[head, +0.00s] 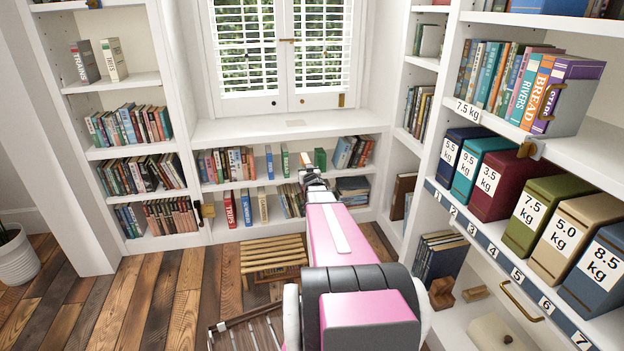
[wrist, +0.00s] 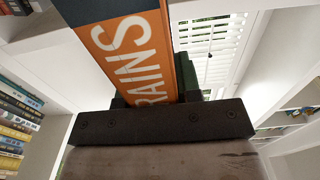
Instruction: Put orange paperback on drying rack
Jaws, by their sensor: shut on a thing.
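An orange paperback (wrist: 125,45) with a dark blue band and white letters reading "RAINS" fills the upper middle of the wrist view. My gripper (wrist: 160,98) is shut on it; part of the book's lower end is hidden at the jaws. In the head view my gripper (head: 309,166) is at the end of my outstretched pink arm, in front of the low shelves under the window. The held book is hard to make out there. A wire rack with a wooden edge (head: 232,322), possibly the drying rack, shows partly at the bottom, cut off by the frame and my arm.
White bookshelves (head: 118,152) line the left. Labelled boxes (head: 536,212) and upright books (head: 500,80) fill the right shelves. Bare floor (head: 165,290) lies left of my arm.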

